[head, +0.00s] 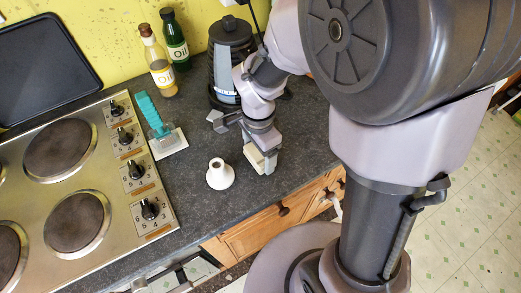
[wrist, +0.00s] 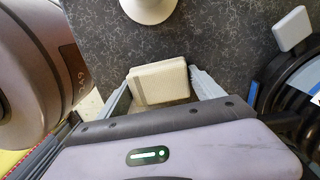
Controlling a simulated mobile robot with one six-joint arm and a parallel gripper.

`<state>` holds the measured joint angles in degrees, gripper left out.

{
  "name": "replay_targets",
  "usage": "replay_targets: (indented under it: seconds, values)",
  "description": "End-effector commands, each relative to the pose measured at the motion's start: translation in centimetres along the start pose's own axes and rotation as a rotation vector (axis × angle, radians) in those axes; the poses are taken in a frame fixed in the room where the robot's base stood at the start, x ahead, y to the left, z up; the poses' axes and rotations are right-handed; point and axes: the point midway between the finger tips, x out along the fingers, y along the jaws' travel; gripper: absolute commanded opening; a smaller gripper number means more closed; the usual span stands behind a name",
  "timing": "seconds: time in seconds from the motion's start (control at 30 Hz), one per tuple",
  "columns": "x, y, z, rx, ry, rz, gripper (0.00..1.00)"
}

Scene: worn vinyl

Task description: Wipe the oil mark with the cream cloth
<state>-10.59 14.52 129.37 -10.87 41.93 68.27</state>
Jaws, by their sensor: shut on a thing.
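The cream cloth (head: 255,157) is a small, thick, block-like pad held at the end of my gripper (head: 262,161), near the front edge of the dark worktop. In the wrist view the cloth (wrist: 158,80) sits between the two grey fingers of my gripper (wrist: 165,88), which is shut on it. Whether the cloth touches the worktop is hard to tell. I cannot make out an oil mark in either view; the cloth and gripper hide the worktop directly under them.
A teal-topped item (head: 150,113) is beside the hob (head: 75,185). Two oil bottles (head: 158,62) (head: 175,40) and a black coffee maker (head: 230,50) stand behind. Drawers (head: 270,225) lie below the front edge.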

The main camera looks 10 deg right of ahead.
Motion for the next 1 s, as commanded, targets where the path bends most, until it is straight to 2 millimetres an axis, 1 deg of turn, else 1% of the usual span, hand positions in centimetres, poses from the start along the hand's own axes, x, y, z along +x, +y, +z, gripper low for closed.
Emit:
replay_targets:
  seconds: [0.17, 0.4, 0.67, 0.73, 1.0]
  values:
    - [-1.3, 0.0, 0.0, 0.0, 0.0, 0.0, 0.44]
    - [-4.1, 0.0, 0.0, 0.0, 0.0, -0.001, 0.44]
    - [-7.0, 0.0, 0.0, 0.0, 0.0, -0.001, 0.44]
    - [-7.2, 0.0, 0.0, 0.0, 0.0, 0.0, 0.44]
    - [-7.0, 0.0, 0.0, 0.0, 0.0, 0.0, 0.44]
